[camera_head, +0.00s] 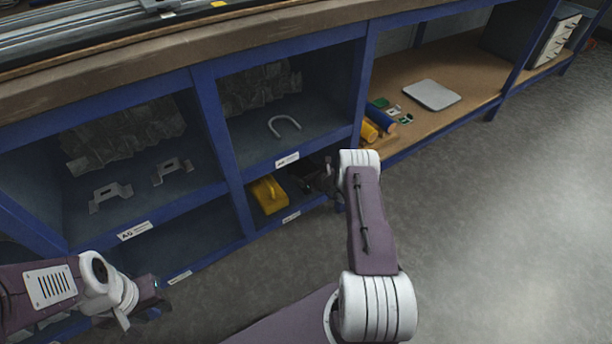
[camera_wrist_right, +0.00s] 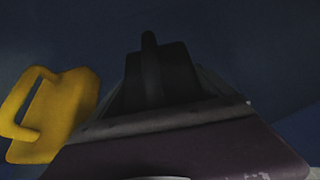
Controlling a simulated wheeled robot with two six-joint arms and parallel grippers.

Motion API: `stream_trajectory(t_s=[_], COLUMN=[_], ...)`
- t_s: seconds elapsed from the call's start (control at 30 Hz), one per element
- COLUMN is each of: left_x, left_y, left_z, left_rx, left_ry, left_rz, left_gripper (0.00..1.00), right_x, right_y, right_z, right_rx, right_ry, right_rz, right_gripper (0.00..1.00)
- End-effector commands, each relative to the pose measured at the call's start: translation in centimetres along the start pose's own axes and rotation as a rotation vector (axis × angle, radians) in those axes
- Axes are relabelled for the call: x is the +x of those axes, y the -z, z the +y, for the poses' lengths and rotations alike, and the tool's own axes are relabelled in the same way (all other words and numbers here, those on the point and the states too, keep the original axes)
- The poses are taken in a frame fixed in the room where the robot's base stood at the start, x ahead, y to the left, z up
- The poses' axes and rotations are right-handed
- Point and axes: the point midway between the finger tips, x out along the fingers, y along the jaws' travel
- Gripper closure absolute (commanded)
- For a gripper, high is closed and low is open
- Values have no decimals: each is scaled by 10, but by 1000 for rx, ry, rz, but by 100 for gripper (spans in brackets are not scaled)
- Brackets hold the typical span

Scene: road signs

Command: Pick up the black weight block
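The black weight block (camera_wrist_right: 155,82) fills the middle of the right wrist view, with its dark upright handle pointing up the picture. It is directly in front of my right gripper. In the head view, my right gripper (camera_head: 324,180) reaches into the lower shelf compartment, where dark shapes merge and I cannot separate the block from the gripper. The right fingertips are not clear in either view, so I cannot tell whether they touch the block. My left gripper (camera_head: 139,307) is at the lower left, outside the shelf, and looks empty; its finger opening is unclear.
A yellow weight block (camera_head: 269,194) with a handle stands left of the black one; it also shows in the right wrist view (camera_wrist_right: 62,115). Blue shelf posts (camera_head: 222,150) and a shelf board above bound the compartment. The grey floor at right is clear.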

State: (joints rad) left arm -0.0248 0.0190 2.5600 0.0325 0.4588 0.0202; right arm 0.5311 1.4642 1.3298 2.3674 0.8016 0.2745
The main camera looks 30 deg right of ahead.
Motion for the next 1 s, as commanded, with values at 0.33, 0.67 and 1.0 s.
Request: stream_trajectory(t_s=[0.33,0.67,1.0], left_x=[0,-22,-49], left_y=[0,2,5], left_z=[0,0,1], left_rx=[0,0,0], left_ry=[0,0,0], left_rz=[0,0,0], left_gripper=[64,64,64], right_x=[0,-12,-41], right_y=[-2,-24,-25], right_z=[-1,-1,-1], right_rx=[-1,-1,2], right_ry=[1,1,1], right_rz=[-5,-5,-2], right_gripper=[82,82,82])
